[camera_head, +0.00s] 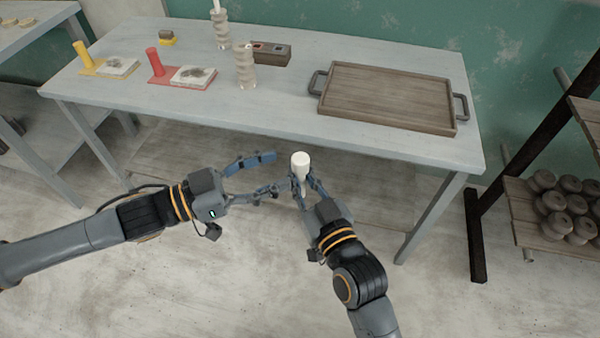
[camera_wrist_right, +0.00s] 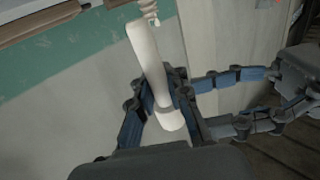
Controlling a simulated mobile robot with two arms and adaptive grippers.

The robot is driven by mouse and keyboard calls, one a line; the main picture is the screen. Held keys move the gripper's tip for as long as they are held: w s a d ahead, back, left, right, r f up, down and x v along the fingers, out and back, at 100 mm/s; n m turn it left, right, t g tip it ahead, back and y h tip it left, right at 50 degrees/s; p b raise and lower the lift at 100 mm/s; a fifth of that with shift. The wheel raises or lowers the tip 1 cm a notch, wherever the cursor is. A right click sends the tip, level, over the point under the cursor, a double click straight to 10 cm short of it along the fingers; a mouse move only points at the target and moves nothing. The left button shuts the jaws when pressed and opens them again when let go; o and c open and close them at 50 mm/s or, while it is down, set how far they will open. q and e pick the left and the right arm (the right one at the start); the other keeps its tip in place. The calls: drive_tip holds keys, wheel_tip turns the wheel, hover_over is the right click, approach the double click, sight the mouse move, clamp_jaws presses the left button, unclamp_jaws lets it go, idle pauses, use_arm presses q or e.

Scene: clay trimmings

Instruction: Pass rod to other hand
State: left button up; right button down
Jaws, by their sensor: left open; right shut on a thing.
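A white rod (camera_head: 300,161) stands roughly upright in front of the table's front edge, held in my right gripper (camera_head: 304,184), which is shut on it. In the right wrist view the rod (camera_wrist_right: 148,52) rises tilted between the fingers (camera_wrist_right: 162,102), with its lower end showing below them. My left gripper (camera_head: 268,173) is open, its two fingers spread and pointing toward the rod from the left. It looks empty. In the right wrist view the left gripper's blue-grey fingers (camera_wrist_right: 232,102) come in from the right, close to the rod. Whether they touch it, I cannot tell.
The grey table (camera_head: 270,112) holds a wooden tray (camera_head: 390,95) with handles, red (camera_head: 155,62) and yellow (camera_head: 83,54) rods on coloured mats, and two spiral holders (camera_head: 245,66), one holding a white rod. A shelf with dark rounded pieces (camera_head: 560,205) stands at right.

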use_arm(q)
drive_tip(key=v, duration=0.5)
drive_tip(key=w+a+f+n+t+y, duration=0.2)
drive_tip(key=w+a+f+y, duration=0.15)
drive_tip(key=w+f, duration=0.35)
drive_tip(key=w+a+f+n+t+y, duration=0.25)
drive_tip(key=w+a+f, duration=0.2)
drive_tip(key=f, duration=0.45)
drive_tip(key=s+a+f+n+g+y, duration=0.1)
drive_tip(key=a+f+y, duration=0.25)
drive_tip(key=f, duration=0.65)
drive_tip(key=s+a+f+n+g+y, duration=0.1)
drive_tip(key=s+a+f+n+y, duration=0.3)
drive_tip(key=f, duration=0.7)
drive_tip(key=s+a+f+g+y, duration=0.2)
drive_tip(key=s+a+f+g, duration=0.15)
drive_tip(key=s+f, duration=1.15)
drive_tip(key=s+d+f+g, duration=0.3)
drive_tip(key=s+f, duration=0.3)
drive_tip(key=s, duration=0.6)
drive_tip(key=s+d+f+g, duration=0.3)
drive_tip(key=s+d+f, duration=0.1)
drive_tip(key=s, duration=0.8)
drive_tip(key=shift+d+f+n, duration=0.2)
drive_tip(key=shift+f+n, duration=0.15)
drive_tip(key=shift+f, duration=0.5)
